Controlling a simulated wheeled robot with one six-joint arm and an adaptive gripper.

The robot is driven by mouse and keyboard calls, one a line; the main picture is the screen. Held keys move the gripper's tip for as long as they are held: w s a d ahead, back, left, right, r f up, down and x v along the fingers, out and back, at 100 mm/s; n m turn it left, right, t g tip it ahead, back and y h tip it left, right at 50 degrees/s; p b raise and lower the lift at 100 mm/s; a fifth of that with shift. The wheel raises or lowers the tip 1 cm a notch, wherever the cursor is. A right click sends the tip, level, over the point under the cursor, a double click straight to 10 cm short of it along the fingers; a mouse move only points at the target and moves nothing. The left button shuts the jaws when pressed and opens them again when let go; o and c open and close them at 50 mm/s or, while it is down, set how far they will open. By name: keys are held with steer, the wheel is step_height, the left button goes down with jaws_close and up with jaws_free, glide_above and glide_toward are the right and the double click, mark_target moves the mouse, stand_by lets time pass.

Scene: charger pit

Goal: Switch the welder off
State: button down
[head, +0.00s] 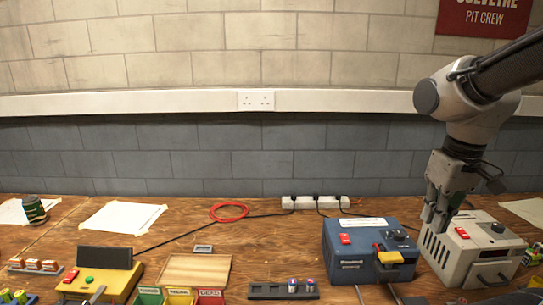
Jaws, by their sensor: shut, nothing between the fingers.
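Two boxes with red switches stand at the right, and I cannot read which one is the welder. The blue box (350,246) has a red rocker switch (345,239), a black knob (401,236) and a yellow part (388,255) on its front. Whether the fingertips touch the box is unclear.
A power strip (315,202) with black cables lies behind the boxes. A yellow device (100,276), coloured bins (180,296), a dark battery rack (283,291) and a red cable loop (229,212) are on the wooden bench (270,240). The bench middle is fairly clear.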

steer(key=s+d+r+m+t, duration=0.1)
steer(key=s+d+r+t, duration=0.2)
steer(key=s+r, duration=0.1)
steer(key=shift+s+d+r+m, duration=0.3)
steer(key=shift+d+r+m, duration=0.05)
steer(key=shift+m, duration=0.05)
steer(key=w+a+f+n+g, duration=0.2)
steer(key=w+a+f+n, duration=0.2)
steer(key=w+a+n, duration=0.4)
steer(key=w+a+f+n+g, duration=0.2)
steer(key=w+a+n, duration=0.6)
steer(key=w, duration=0.8)
steer(key=shift+w+a+f+n, duration=0.2)
steer(key=shift+w+f+n, duration=0.05)
steer(key=shift+f+n, duration=0.7)
